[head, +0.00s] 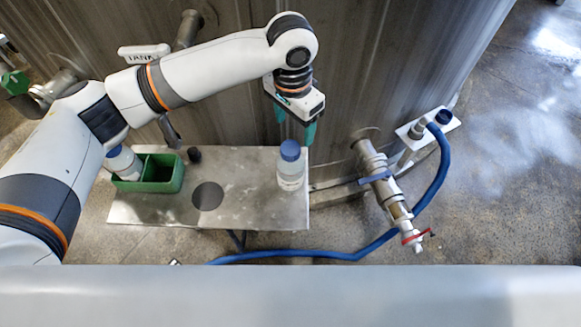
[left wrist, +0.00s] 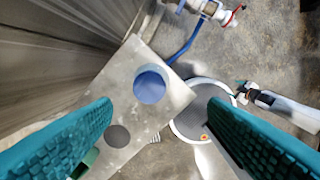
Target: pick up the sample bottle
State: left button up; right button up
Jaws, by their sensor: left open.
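The sample bottle (head: 290,180) is white and translucent with a blue cap. It stands upright near the right end of the metal shelf (head: 245,212). In the left wrist view its blue cap (left wrist: 151,84) shows from above, ahead of and between the two fingers. My left gripper (head: 295,124) is open and empty, with teal fingers (left wrist: 160,110). It is above and behind the bottle in the head view, apart from it. My right gripper is outside the head view; what seems to be its dark end (left wrist: 262,98) is small at the right of the left wrist view.
A green crate (head: 150,187) with a second blue-capped bottle (head: 122,163) is at the shelf's left. The shelf has a dark round hole (head: 207,196). A valve pipe (head: 380,180) and blue hose (head: 440,160) are right of the shelf. The tank wall (head: 370,60) rises behind.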

aim_at(291, 147)
pick_arm(q)
jog(key=f, duration=0.4)
jog(key=w+f+p, duration=0.1)
jog(key=f, duration=0.1)
jog(key=shift+a, duration=0.35)
jog(key=shift+f+p, duration=0.5)
jog(key=shift+f, duration=2.15)
grip_shut()
